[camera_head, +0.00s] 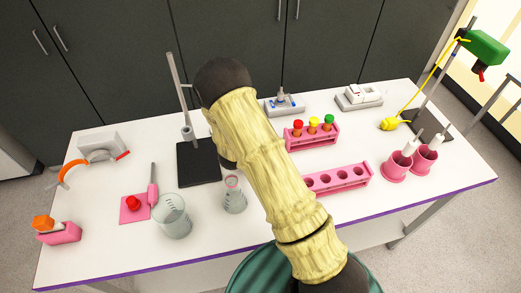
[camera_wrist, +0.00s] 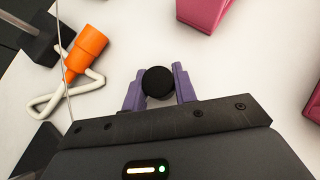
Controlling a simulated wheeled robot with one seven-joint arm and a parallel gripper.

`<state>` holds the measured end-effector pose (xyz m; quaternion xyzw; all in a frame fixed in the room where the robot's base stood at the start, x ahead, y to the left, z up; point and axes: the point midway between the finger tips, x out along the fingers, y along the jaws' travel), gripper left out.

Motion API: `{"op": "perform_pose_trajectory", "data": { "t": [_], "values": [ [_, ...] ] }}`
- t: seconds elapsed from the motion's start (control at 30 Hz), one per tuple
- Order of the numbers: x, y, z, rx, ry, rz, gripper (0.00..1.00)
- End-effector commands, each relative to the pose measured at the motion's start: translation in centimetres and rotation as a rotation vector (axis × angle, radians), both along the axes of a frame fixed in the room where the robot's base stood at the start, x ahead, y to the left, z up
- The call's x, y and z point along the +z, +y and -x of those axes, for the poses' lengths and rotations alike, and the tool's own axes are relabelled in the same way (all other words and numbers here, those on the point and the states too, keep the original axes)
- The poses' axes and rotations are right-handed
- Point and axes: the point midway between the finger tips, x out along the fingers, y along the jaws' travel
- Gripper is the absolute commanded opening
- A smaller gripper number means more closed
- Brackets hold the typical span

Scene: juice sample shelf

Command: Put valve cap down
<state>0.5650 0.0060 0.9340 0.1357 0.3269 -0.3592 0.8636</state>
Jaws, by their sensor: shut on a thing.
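In the wrist view, my gripper (camera_wrist: 159,88) has its two purple fingers closed on a round black cap (camera_wrist: 158,82), which I take to be the valve cap. The cap sits between the fingertips, over a white surface; I cannot tell whether it touches that surface. In the head view my arm covers the middle of the table, and neither the gripper nor the cap shows there.
An orange piece (camera_wrist: 87,47) with white tubing lies left of the fingers. Pink items (camera_wrist: 201,12) are above and right. On the white table (camera_head: 110,215) stand a beaker (camera_head: 172,218), a pink tube rack (camera_head: 338,179) and a black stand base (camera_head: 198,164).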

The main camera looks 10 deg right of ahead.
Motion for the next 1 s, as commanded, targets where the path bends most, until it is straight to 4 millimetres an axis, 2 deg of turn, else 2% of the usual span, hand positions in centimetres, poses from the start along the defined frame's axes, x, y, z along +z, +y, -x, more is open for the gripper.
{"op": "perform_pose_trajectory", "data": {
  "t": [0.73,0.77,0.8,0.87,1.0],
  "values": [
    [-1.3,-0.1,0.1,-0.002,0.004,-0.001,0.0],
    [-1.4,-0.1,0.1,-0.003,0.005,-0.001,0.32],
    [-1.4,-0.1,0.2,-0.003,0.005,-0.002,0.4],
    [-1.5,-0.2,0.2,-0.004,0.008,-0.001,0.5],
    [-1.6,-0.3,0.4,-0.007,0.013,0.0,0.5]
  ]
}}
